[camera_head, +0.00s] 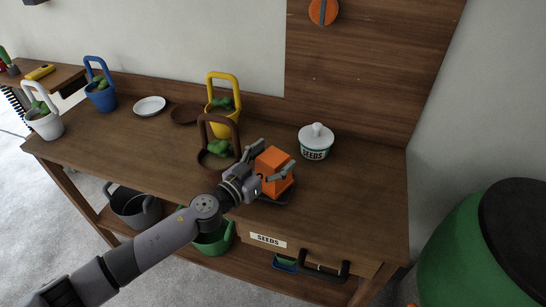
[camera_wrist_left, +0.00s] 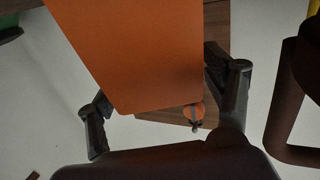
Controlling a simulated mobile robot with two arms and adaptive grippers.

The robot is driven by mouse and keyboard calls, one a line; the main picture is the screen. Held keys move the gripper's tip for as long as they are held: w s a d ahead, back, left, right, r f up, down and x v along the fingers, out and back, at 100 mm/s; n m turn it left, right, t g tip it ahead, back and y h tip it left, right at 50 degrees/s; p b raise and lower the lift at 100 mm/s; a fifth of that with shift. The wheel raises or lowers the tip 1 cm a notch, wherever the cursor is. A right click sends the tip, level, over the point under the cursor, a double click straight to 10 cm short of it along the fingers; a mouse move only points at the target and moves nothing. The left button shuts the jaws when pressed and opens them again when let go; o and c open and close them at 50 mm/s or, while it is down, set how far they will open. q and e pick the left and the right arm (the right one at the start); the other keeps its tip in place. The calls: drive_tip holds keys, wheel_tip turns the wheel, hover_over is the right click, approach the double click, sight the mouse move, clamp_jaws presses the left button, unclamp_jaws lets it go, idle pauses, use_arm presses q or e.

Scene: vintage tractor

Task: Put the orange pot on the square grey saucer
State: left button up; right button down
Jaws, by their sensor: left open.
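The orange pot (camera_head: 276,168) is box-shaped and stands at the front of the bench, right of the middle. A dark grey edge under it, at the front, looks like the square saucer (camera_head: 276,200); the pot hides most of it, and I cannot tell whether its base lies flat there. My left gripper (camera_head: 272,160) is open, its fingers on either side of the pot. In the left wrist view the orange pot (camera_wrist_left: 130,50) fills the space between the spread fingers (camera_wrist_left: 165,105). My right gripper is not in view.
A brown pot (camera_head: 219,155) stands just left of the gripper, with a yellow pot (camera_head: 222,115) behind it. A white SEEDS jar (camera_head: 315,145) stands behind right. A white saucer (camera_head: 149,106) and a brown saucer (camera_head: 186,114) lie further left. The bench's right end is clear.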

use_arm(q)
drive_tip(key=shift+r, duration=0.1)
drive_tip(key=shift+a+r, duration=0.1)
drive_tip(key=shift+r, duration=0.1)
drive_tip(key=b+v, duration=0.1)
drive_tip(key=v, duration=1.1)
drive_tip(key=shift+b, duration=0.4)
